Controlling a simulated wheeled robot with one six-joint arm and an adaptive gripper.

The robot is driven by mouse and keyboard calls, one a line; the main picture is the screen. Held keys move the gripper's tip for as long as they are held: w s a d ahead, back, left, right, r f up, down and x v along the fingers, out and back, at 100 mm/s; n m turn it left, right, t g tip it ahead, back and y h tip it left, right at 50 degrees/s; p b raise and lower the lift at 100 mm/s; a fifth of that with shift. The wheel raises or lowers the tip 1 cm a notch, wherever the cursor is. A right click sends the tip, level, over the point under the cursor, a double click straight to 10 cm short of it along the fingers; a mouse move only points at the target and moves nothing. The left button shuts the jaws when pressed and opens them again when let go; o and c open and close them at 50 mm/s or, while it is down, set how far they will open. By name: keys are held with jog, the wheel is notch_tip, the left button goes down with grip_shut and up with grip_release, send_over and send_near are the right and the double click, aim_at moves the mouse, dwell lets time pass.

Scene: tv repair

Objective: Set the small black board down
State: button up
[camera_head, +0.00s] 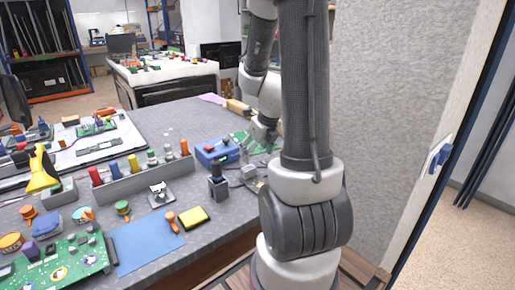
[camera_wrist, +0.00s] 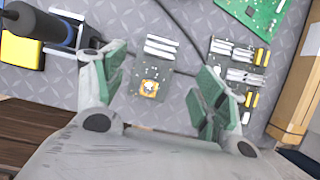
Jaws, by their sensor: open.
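The small black board (camera_wrist: 153,80), with white ribbed parts and a gold-and-orange component, shows in the wrist view. It appears to lie flat on the grey patterned bench top (camera_wrist: 191,22). My gripper (camera_wrist: 160,72) is open, with one green-padded finger on each side of the board. I see gaps between the board and both fingers. The board's lower end is close to the gripper's body. In the head view my arm covers much of this spot, and I cannot make out the board surely there.
A second dark board (camera_wrist: 238,70) with yellow capacitors lies right of the gripper. A green board (camera_wrist: 253,12) lies beyond it, and a cardboard box (camera_wrist: 296,90) stands at the right. A black-handled tool (camera_wrist: 35,24) and a blue case (camera_head: 217,151) are nearby.

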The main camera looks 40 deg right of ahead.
jog(key=s+a+r+m, duration=0.6)
jog(key=s+r+m, duration=0.1)
jog(key=m, duration=1)
jog(key=s+a+r+m, duration=0.6)
jog(key=s+r+m, duration=0.2)
jog(key=m, duration=1)
notch_tip(320, 180, up, 2)
jog(key=shift+s+a+r+m, duration=0.2)
jog(key=shift+s+r+m, duration=0.05)
jog(key=shift+m, duration=0.05)
